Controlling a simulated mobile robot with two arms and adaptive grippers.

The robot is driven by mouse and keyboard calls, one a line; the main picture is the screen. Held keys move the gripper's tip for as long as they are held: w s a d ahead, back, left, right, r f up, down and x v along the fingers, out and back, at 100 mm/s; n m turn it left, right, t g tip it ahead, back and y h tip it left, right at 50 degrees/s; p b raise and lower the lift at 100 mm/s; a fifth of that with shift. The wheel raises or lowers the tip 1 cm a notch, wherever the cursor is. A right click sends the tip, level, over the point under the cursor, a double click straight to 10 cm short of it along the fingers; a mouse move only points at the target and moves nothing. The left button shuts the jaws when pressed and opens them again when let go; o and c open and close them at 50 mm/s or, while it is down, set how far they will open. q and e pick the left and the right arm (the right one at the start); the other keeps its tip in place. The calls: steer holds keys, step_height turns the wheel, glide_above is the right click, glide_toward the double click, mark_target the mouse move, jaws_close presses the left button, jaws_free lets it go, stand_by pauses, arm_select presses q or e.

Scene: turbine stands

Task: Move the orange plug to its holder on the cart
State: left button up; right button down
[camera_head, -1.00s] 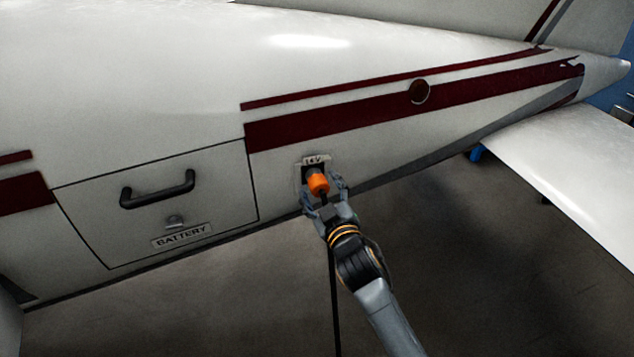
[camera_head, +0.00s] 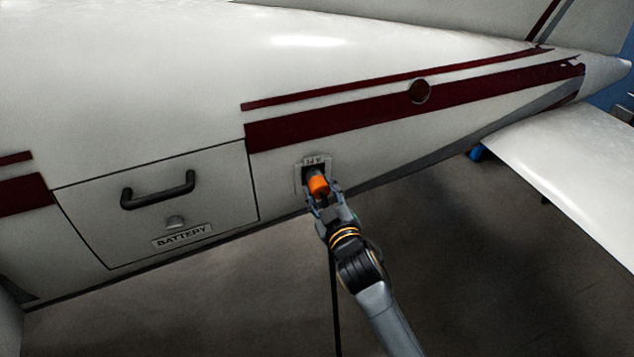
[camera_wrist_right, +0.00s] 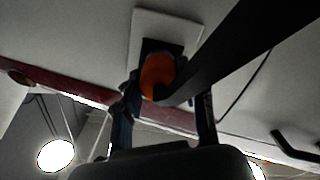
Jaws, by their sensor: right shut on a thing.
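The orange plug (camera_head: 319,185) is at the 14V socket (camera_head: 314,165) on the side of the white aircraft. My right gripper (camera_head: 320,190) is shut on the plug, with a finger on either side of it. In the right wrist view the plug (camera_wrist_right: 157,76) shows between the fingers, in front of the dark socket on its pale plate (camera_wrist_right: 190,32). A black cable (camera_wrist_right: 225,55) runs from the plug and hangs down past my arm in the head view. I cannot tell how deep the plug sits in the socket. The cart, its holder and my left gripper are out of view.
Left of the socket is a battery hatch (camera_head: 150,220) with a black handle (camera_head: 158,189). The aircraft's tailplane (camera_head: 570,170) reaches out at the right. The dark floor (camera_head: 480,270) below right looks clear.

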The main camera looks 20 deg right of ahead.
mark_target(322, 192)
steer(key=shift+s+r, duration=0.15)
steer(key=shift+s, duration=0.3)
steer(key=shift+s+d+p, duration=0.1)
steer(key=shift+s+p, duration=0.35)
steer(key=shift+s, duration=0.95)
steer(key=s+d+f+b, duration=0.1)
steer(key=s+b, duration=0.1)
steer(key=s, duration=0.8)
steer(key=s+f+b, duration=0.1)
steer(key=s+f, duration=0.1)
steer(key=s, duration=0.9)
steer(key=shift+d+h+b, duration=0.3)
steer(key=shift+d+b, duration=0.1)
